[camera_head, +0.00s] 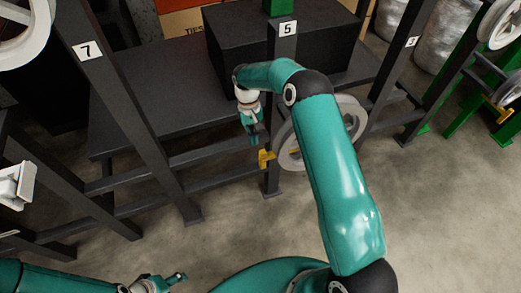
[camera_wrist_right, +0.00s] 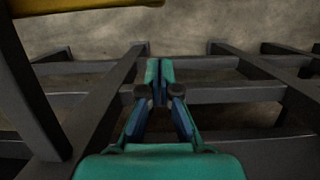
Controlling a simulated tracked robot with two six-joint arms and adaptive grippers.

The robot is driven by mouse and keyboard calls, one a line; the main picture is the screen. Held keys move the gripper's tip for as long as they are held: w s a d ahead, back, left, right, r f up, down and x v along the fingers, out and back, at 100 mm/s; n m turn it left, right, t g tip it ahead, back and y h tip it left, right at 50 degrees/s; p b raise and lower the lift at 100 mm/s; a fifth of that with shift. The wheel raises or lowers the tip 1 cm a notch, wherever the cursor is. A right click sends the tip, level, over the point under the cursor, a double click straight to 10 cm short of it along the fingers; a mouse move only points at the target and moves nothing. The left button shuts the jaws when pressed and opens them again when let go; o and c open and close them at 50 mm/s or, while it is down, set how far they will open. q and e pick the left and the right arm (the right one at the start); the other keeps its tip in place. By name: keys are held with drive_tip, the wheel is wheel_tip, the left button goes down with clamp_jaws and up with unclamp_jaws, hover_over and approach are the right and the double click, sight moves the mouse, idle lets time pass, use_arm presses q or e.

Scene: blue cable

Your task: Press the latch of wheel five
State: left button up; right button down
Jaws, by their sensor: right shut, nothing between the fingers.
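Post five (camera_head: 283,45) carries a white label with a 5. Wheel five (camera_head: 289,153), a grey reel, hangs on it, partly hidden behind my right arm. Its yellow latch (camera_head: 265,159) sticks out at the wheel's left side. My right gripper (camera_head: 254,140) points down, just above and slightly left of the latch, seemingly apart from it. In the right wrist view the fingers (camera_wrist_right: 160,72) are together and empty, and a yellow bar (camera_wrist_right: 85,4), likely the latch, crosses the top left. My left gripper (camera_head: 178,278) is low at the left, its jaws unclear.
A dark rack post labelled 7 (camera_head: 90,58) stands at left. Dark rails (camera_head: 225,152) run behind my right gripper. A black box (camera_head: 235,50) sits on the rack at the back. Another wheel (camera_head: 503,25) with a yellow latch (camera_head: 497,110) is at far right. The floor in front is clear.

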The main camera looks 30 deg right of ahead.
drive_tip(key=shift+s+a+f+p, duration=0.2)
drive_tip(key=shift+s+f+p, duration=0.25)
drive_tip(key=shift+s, duration=0.3)
drive_tip(key=shift+s+a+f+p, duration=0.2)
drive_tip(key=shift+s+f+p, duration=0.25)
drive_tip(key=shift+s, duration=0.35)
drive_tip(key=shift+s+a+f+p, duration=0.2)
drive_tip(key=shift+s+f+p, duration=0.1)
drive_tip(key=shift+s+f, duration=0.35)
drive_tip(key=shift+s, duration=0.1)
